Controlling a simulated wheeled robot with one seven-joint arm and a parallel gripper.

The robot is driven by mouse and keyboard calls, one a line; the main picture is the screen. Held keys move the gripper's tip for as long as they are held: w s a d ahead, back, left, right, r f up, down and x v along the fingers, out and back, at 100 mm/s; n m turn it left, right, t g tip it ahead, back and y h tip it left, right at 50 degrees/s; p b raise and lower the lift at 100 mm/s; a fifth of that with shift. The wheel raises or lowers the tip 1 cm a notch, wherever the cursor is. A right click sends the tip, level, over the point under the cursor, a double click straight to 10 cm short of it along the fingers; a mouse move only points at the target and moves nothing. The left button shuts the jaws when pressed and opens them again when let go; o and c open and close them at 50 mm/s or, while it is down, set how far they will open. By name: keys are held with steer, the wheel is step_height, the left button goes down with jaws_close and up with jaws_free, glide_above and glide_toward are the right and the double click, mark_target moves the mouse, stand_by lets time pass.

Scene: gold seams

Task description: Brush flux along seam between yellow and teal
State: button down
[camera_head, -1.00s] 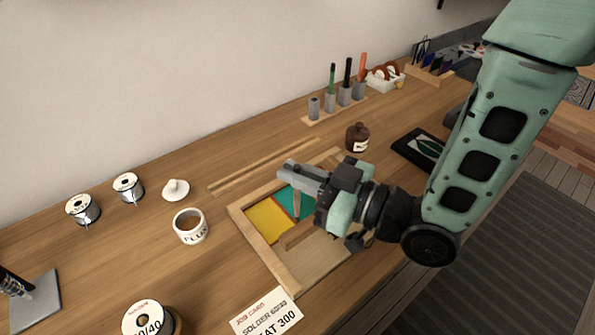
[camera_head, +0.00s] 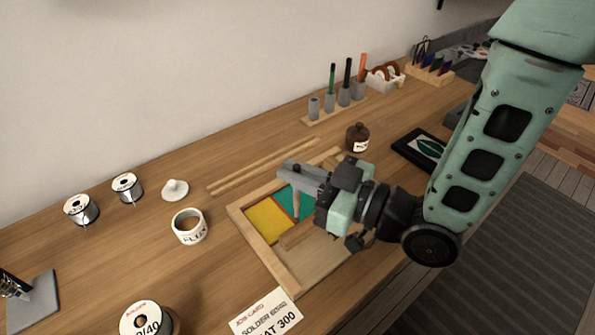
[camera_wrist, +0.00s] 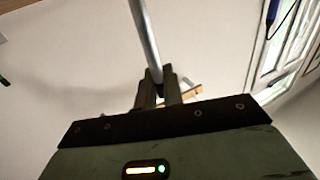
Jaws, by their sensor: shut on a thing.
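In the head view a yellow glass piece (camera_head: 265,221) and a teal glass piece (camera_head: 305,207) lie side by side in a wooden frame (camera_head: 262,253). A thin copper-coloured seam line shows between them. My gripper (camera_head: 300,177) is above the glass, shut on a slim brush (camera_head: 296,208) that points down towards the seam area. I cannot tell whether the brush tip touches the glass. The wrist view shows the brush's grey handle (camera_wrist: 145,38) between the fingers (camera_wrist: 159,92). My gripper and wrist hide part of the teal glass and the frame's right side.
A white flux pot (camera_head: 189,228) stands left of the frame, with its lid (camera_head: 175,189) behind it. Solder spools (camera_head: 82,208) stand farther left. A brown bottle (camera_head: 357,139) and a rack of holders (camera_head: 345,97) stand behind. A job card (camera_head: 266,312) lies in front.

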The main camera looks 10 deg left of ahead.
steer(key=shift+f+b, duration=0.4)
steer(key=shift+b, duration=0.1)
stand_by(1.4)
